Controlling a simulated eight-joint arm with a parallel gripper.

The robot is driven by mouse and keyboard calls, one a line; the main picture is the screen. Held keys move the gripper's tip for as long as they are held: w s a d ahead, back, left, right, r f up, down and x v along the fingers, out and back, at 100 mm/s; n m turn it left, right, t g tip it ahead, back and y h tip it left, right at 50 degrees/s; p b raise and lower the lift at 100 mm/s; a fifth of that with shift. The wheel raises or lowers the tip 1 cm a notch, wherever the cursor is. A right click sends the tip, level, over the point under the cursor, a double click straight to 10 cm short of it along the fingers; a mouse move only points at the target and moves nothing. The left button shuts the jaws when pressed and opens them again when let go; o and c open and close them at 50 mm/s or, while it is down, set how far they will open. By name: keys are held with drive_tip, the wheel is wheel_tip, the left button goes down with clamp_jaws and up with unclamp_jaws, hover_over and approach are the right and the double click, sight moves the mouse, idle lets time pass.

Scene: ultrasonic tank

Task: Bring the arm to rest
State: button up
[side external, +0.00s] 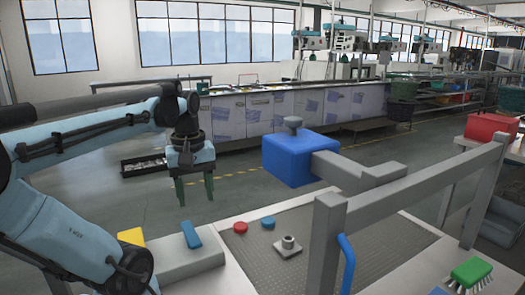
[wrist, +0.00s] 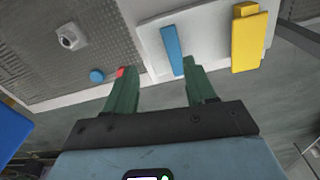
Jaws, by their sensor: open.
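My gripper (side external: 195,196) is open and empty, its two green fingers pointing down, at the left of the side view. It hangs above and apart from the pale raised block with the blue bar (side external: 192,234). In the wrist view my gripper (wrist: 158,70) shows its fingers spread apart with nothing between them. The blue bar (wrist: 172,50) lies beyond the fingertips there.
A yellow block (side external: 131,237), red disc (side external: 240,227), blue disc (side external: 267,223) and metal fitting (side external: 288,246) are near the gripper. A blue box (side external: 299,160) on a grey arm, a grey frame (side external: 328,240) and a green brush (side external: 470,272) stand right.

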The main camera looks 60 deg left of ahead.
drive_tip(key=w+d+f+m+t, duration=0.2)
drive_tip(key=w+d+m+t, duration=0.1)
drive_tip(key=w+d+m, duration=0.3)
drive_tip(key=w+d+f+m+t, duration=0.3)
drive_tip(key=w+d+m, duration=0.3)
drive_tip(key=d+m, duration=0.4)
drive_tip(key=shift+t, duration=0.4)
